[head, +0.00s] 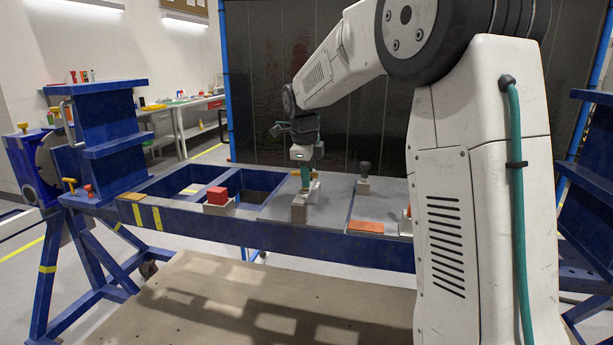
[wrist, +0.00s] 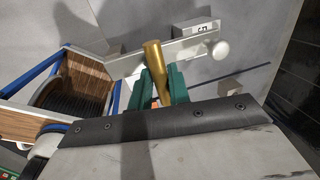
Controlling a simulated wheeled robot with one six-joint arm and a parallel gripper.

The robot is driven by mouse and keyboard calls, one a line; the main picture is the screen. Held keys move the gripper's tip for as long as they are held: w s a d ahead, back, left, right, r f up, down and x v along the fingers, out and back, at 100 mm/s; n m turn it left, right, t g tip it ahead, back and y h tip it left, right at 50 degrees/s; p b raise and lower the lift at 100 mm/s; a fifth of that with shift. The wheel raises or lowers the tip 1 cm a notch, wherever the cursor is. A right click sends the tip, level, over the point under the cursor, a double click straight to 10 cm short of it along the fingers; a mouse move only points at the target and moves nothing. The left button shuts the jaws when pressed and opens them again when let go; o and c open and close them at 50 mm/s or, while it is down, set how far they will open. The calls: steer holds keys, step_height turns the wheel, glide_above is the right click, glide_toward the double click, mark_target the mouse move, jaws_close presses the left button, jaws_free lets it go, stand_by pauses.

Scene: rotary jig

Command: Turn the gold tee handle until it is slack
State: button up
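The gold tee handle (wrist: 155,65) shows in the wrist view as a gold bar, tilted, rising between the two green fingers of my gripper (wrist: 162,86). The fingers lie against both sides of the bar with no clear gap. In the head view my gripper (head: 307,178) points down over a grey block (head: 299,210) on the blue bench. The handle is hardly visible there, hidden by the gripper. The handle's lower end is hidden between the fingers, so its joint to the jig cannot be seen.
A red block (head: 218,196) on a pale base stands left of my gripper, near open bays in the blue frame (head: 240,227). A dark knob (head: 365,169) stands to the right. An orange plate (head: 366,227) lies at the front edge. A pale round knob (wrist: 220,50) is near the handle.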

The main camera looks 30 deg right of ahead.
jaws_close()
